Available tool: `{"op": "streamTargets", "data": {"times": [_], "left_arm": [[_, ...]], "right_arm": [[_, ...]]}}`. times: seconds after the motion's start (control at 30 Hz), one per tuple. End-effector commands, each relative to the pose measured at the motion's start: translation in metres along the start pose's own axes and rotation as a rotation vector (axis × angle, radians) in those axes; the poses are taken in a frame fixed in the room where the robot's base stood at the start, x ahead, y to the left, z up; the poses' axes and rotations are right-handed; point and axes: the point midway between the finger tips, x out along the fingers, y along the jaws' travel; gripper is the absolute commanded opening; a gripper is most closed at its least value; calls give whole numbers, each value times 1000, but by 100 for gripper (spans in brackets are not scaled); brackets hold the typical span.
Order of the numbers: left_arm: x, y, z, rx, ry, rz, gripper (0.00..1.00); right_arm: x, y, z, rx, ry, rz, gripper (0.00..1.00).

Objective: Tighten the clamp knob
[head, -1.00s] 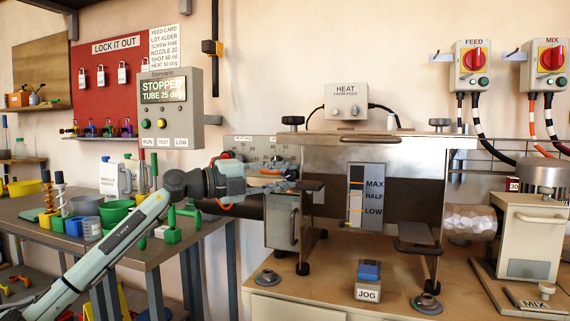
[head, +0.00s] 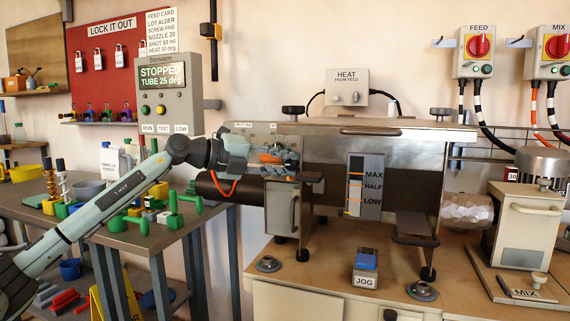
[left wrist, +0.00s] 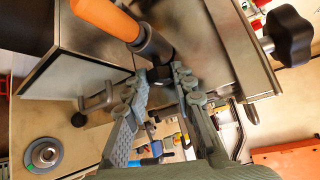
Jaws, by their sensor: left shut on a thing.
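Two black clamp knobs stand on top of the machine, a left one (head: 292,111) and a right one (head: 440,113). A black lobed knob (left wrist: 288,35) also shows large at the upper right in the left wrist view. My left gripper (head: 292,165) is at the machine's left end, below and apart from the left knob. In the left wrist view its fingers (left wrist: 162,76) are closed on the dark end of an orange-handled piece (left wrist: 108,18). What this piece is attached to, if anything, is not clear. My right gripper is not in view.
The steel machine (head: 340,140) stands on a wooden bench with a JOG button box (head: 365,270) in front. A display reading STOPPED (head: 163,80) hangs at left. A cluttered side table (head: 150,225) lies under my left arm. The bench front is mostly clear.

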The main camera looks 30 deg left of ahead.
Motion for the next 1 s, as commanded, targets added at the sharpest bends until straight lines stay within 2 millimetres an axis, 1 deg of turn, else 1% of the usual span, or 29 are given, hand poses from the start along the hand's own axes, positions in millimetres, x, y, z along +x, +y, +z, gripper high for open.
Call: {"op": "streamTargets", "data": {"times": [0.1, 0.13, 0.3, 0.57, 0.67, 0.77, 1.0], "left_arm": [[0, -1, 0, 0, -1, -1, 0], [0, -1, 0, 0, -1, -2, 26], [0, -1, 0, 0, 0, -1, 45], [0, 0, 0, -1, 0, -1, 45], [-4, 1, 0, -1, -1, 1, 45], [-13, 2, 1, -1, -2, 3, 45], [-41, 4, 0, -3, -1, 7, 45]], "right_arm": [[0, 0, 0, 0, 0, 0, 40], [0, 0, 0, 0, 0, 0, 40], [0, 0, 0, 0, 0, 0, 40], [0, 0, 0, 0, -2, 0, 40], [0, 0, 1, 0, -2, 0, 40], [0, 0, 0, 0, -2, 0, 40], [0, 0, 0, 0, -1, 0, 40]]}}
